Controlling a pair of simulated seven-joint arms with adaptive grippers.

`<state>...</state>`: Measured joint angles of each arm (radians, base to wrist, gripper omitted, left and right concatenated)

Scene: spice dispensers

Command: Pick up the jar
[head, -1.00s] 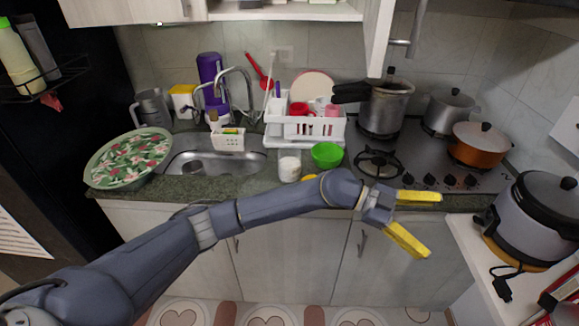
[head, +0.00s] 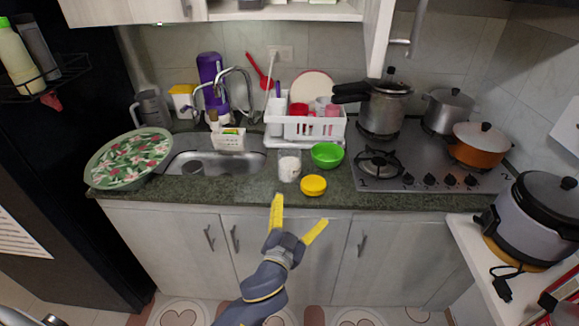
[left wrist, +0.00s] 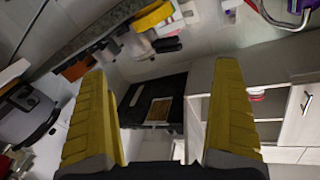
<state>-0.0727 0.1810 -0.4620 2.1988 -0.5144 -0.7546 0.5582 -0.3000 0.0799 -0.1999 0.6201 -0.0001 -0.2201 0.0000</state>
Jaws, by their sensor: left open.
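A clear jar with white contents (head: 289,166) stands upright on the dark green counter, between the sink and the green bowl. A round yellow lid-like piece (head: 313,185) lies in front of it, near the counter's front edge. My left gripper (head: 300,211) is open and empty, with two yellow fingers pointing up toward the counter edge, in front of the cabinet doors. It is below and apart from the jar in the picture. In the left wrist view the open fingers (left wrist: 165,66) have nothing between them, and I cannot make out the jar there. My right gripper is not in view.
The green bowl (head: 327,155) is right of the jar. The white dish rack (head: 305,130) stands behind. The sink (head: 215,162) is left, the stove (head: 425,165) with several pots right. The counter edge (head: 230,201) runs between my gripper and the jar. The floor in front is clear.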

